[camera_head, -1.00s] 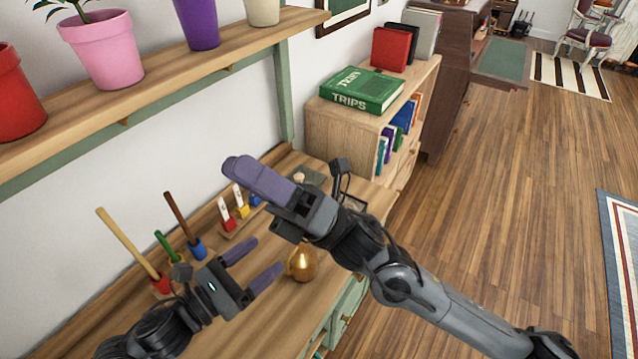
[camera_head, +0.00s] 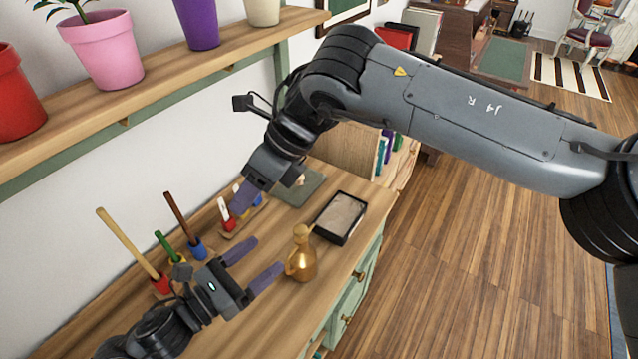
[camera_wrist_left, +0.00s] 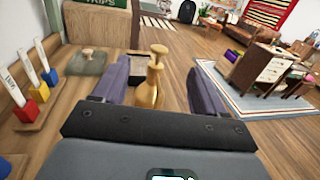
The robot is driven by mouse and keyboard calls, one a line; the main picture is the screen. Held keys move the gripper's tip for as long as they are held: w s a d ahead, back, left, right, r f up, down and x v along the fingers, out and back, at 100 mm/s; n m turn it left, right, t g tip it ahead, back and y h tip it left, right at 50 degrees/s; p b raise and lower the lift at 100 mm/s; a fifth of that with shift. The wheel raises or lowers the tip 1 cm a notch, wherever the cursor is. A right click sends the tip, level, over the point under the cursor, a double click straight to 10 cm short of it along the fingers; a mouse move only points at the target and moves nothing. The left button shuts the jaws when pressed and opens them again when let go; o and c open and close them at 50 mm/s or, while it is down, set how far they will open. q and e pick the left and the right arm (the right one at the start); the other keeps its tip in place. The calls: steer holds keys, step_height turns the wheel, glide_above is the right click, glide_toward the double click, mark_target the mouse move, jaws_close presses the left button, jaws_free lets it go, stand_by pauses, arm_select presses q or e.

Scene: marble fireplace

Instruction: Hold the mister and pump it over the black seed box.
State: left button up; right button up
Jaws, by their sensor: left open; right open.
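The brass mister (camera_head: 302,258) stands upright on the wooden bench near its front edge. In the left wrist view the mister (camera_wrist_left: 150,84) shows between the two purple fingers. My left gripper (camera_head: 262,262) is open, its fingertips pointing at the mister from the left; I cannot tell whether they touch it. The black seed box (camera_head: 341,218), filled with light brown matter, lies behind and right of the mister. It is partly hidden behind the mister in the left wrist view (camera_wrist_left: 130,70). My right gripper (camera_head: 245,198) is open and points down near the small tools.
Tools with red, yellow and blue holders (camera_head: 190,245) stand along the back of the bench (camera_head: 230,340). A grey-green plate with a knob (camera_head: 298,187) lies behind the right gripper. A shelf with pots (camera_head: 150,85) hangs above on the left.

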arm_select(q)
glide_toward(302, 257)
steer(key=w, duration=0.1)
steer(key=x, duration=0.7)
steer(key=shift+w+a+r, duration=0.15)
steer(key=shift+w+r, duration=0.15)
steer(key=shift+r, duration=0.1)
arm_select(e)
steer(key=w+d+f+n+h, duration=0.1)
steer(key=d+n, duration=0.2)
steer(key=d, duration=0.2)
steer(key=w+d+f+n+h, duration=0.2)
steer(key=d+n, duration=0.2)
steer(key=d, duration=0.2)
steer(key=shift+w+d+n, duration=0.3)
arm_select(q)
steer(key=shift+c, duration=0.3)
arm_select(e)
steer(key=shift+f, duration=0.1)
